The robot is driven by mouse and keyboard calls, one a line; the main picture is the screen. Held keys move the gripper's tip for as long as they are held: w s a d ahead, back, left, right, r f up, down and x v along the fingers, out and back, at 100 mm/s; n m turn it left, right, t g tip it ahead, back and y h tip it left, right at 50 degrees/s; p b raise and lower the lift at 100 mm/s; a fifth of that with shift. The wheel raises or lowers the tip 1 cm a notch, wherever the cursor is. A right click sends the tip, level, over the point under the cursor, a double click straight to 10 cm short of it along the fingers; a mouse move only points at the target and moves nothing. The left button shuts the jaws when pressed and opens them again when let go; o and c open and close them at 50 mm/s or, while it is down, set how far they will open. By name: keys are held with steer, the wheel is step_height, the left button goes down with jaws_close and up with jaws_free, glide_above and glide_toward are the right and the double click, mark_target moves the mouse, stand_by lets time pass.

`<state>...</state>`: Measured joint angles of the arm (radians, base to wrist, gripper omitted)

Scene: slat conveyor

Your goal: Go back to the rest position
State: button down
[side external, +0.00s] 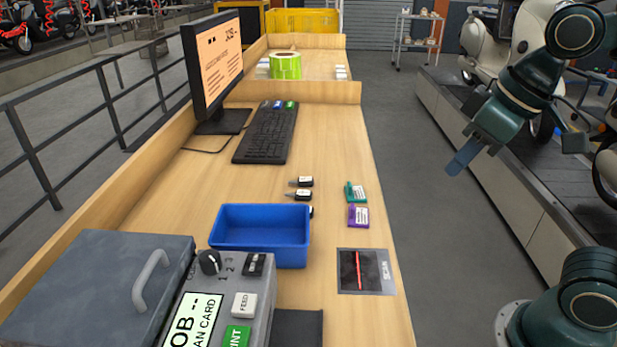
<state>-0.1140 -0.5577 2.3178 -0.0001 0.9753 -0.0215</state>
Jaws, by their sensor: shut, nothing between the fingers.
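My gripper (465,157) is at the right of the side external view, raised in the air past the right edge of the wooden bench (345,140). Its fingers are together and point down and left, with nothing between them. It touches nothing on the bench.
On the bench are a blue bin (262,237), a scan pad (365,271), green (355,192) and purple (358,216) cards, black keys (301,182), a keyboard (266,134) and a monitor (214,65). A printer box (225,300) stands at the front. A slat conveyor (480,137) runs behind my arm.

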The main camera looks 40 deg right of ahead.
steer(key=shift+m+t+h, duration=0.3)
steer(key=shift+m+t, duration=0.2)
steer(key=shift+m, duration=0.3)
steer(key=s+f, duration=0.1)
steer(key=s+d+f, duration=0.1)
steer(key=s+d, duration=0.1)
steer(key=s, duration=0.1)
steer(key=shift+s+d+f, duration=0.1)
steer(key=shift+d+f, duration=0.15)
steer(key=shift+f, duration=0.15)
